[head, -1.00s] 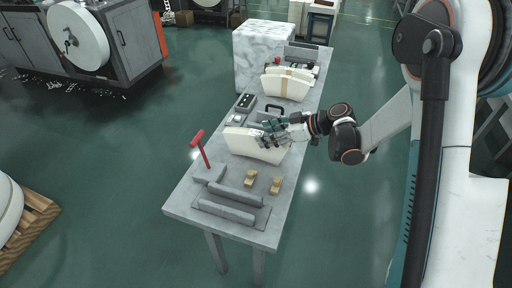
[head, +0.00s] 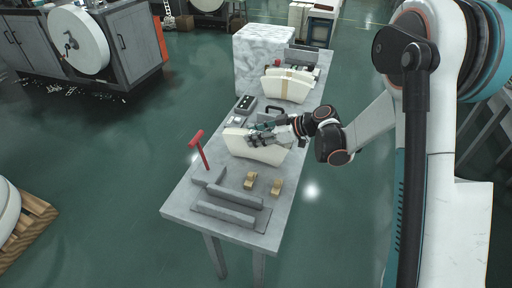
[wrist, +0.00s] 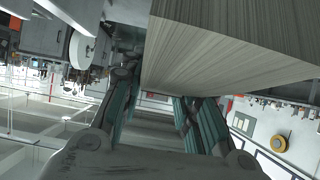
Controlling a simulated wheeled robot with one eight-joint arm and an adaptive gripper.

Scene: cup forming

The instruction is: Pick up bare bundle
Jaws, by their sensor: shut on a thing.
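The bare bundle (head: 244,147) is a cream, fan-shaped stack with no band around it, standing on the near half of the grey table in the head view. My gripper (head: 260,136) is at its upper edge, shut on it. In the wrist view the bundle (wrist: 235,50) is a large block of thin layers at the upper right, and my gripper (wrist: 158,108) shows as two teal-sided fingers below and beside it. The fingers hide part of the bundle's top in the head view. I cannot tell whether its underside touches the table.
A second bundle with a tan band (head: 287,88) stands farther back. A red T-shaped handle (head: 199,148), grey rails (head: 232,194) and two small tan blocks (head: 250,181) are at the near end. A marble-like block (head: 262,58) stands beside the table's far left.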

